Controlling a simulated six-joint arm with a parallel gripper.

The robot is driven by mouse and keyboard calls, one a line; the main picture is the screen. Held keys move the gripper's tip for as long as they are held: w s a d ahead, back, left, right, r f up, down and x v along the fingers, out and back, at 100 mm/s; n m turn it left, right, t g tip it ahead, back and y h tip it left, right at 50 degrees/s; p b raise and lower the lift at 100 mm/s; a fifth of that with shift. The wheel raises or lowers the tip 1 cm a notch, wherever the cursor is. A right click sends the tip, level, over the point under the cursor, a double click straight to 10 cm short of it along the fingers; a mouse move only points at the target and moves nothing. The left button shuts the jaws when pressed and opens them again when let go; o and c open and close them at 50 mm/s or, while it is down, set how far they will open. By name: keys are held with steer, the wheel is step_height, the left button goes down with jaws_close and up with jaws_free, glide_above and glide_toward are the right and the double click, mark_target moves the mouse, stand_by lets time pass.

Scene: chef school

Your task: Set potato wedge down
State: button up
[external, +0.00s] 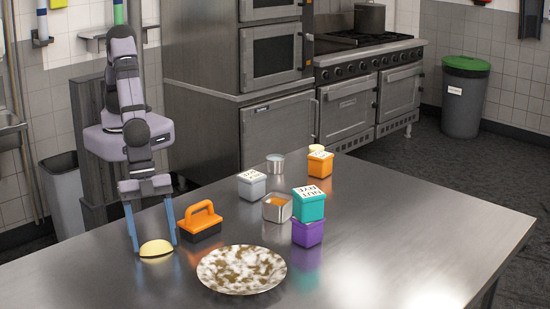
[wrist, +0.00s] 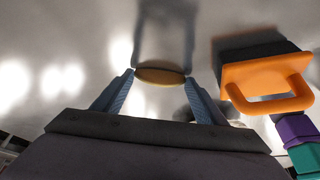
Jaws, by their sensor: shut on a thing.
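The pale yellow potato wedge (external: 156,249) is between the blue fingers of my gripper (external: 155,246), low at the steel table's surface near its left side. In the wrist view the wedge (wrist: 160,76) spans the gap between the two fingertips (wrist: 160,77), and my gripper is shut on it. I cannot tell for sure whether its underside touches the table.
An orange-handled brush or scraper (external: 200,220) stands just right of my gripper. A speckled plate (external: 242,270) lies in front to the right. Purple (external: 307,233), teal (external: 309,205), grey and orange tins and metal cups stand farther right. The table's right side is clear.

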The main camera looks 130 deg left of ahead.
steer(key=shift+f, duration=0.15)
steer(key=o, duration=1)
steer(key=shift+o, duration=0.2)
steer(key=shift+r, duration=0.35)
steer(key=b+v, duration=0.3)
steer(key=v, duration=0.9)
steer(key=s+a+f+n+g+y, duration=0.1)
steer(key=s+a+f, duration=0.3)
steer(key=s+a, duration=0.5)
steer(key=s+a+f+n+g, duration=0.3)
steer(key=s+a, duration=0.7)
steer(key=s, duration=0.4)
steer(key=shift+a+f+n+y, duration=0.3)
steer(key=shift+a+f+y, duration=0.1)
steer(key=shift+f, duration=0.45)
